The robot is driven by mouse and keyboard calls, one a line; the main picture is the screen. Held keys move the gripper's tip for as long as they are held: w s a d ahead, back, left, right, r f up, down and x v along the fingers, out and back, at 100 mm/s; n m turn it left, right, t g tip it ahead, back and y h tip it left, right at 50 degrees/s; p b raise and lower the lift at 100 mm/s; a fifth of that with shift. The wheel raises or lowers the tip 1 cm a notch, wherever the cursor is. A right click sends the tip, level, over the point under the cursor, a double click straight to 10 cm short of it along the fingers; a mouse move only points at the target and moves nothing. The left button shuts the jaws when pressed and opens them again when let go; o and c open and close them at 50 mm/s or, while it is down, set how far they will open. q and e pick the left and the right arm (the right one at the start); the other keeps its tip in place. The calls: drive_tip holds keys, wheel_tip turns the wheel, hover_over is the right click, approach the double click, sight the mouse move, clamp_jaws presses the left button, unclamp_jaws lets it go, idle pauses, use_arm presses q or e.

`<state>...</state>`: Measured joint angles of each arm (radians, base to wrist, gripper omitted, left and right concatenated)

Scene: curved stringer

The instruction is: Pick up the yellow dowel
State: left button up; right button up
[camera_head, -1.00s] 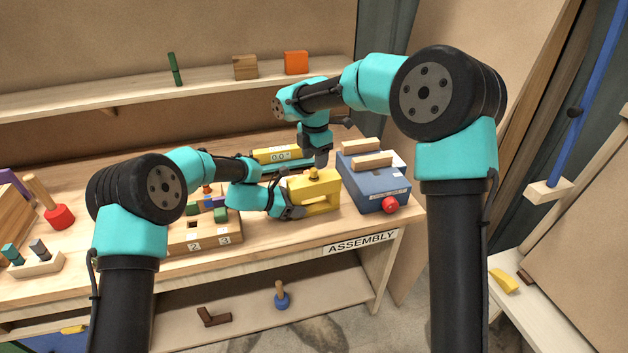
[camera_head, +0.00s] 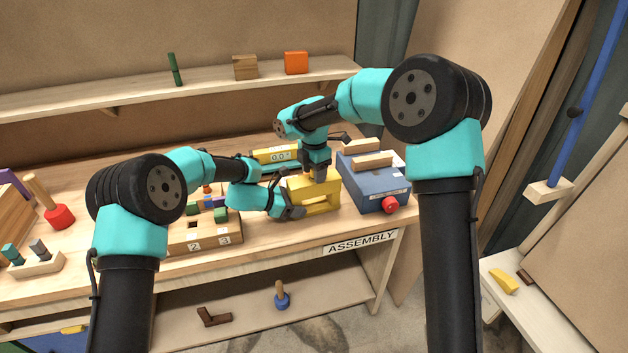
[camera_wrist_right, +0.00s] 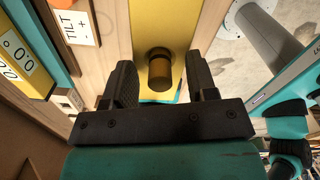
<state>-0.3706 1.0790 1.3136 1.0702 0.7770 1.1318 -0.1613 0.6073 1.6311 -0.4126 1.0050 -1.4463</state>
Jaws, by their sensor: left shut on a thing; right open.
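My right gripper's open fingers (camera_wrist_right: 161,72) are on either side of the dowel in the wrist view, with gaps between. The yellow block (camera_head: 323,200) has an opening in its front and sits near the table's front edge. My left gripper (camera_head: 294,211) is shut on the block's left side.
A blue box (camera_head: 372,190) with wooden blocks on top and a red knob stands right of the yellow block. A yellow tilt gauge (camera_head: 275,155) lies behind. A tray numbered 2 and 3 (camera_head: 185,244) is to the left. A shelf (camera_head: 200,91) runs above the back.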

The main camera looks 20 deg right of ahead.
drive_tip(key=shift+c, duration=0.4)
clamp_jaws()
wheel_tip(320, 180, up, 10)
drive_tip(key=shift+r, duration=0.1)
idle(0.4)
idle(0.3)
use_arm(q)
drive_tip(key=o, duration=1.2)
drive_tip(key=shift+c, duration=0.2)
drive_tip(key=shift+a, duration=0.1)
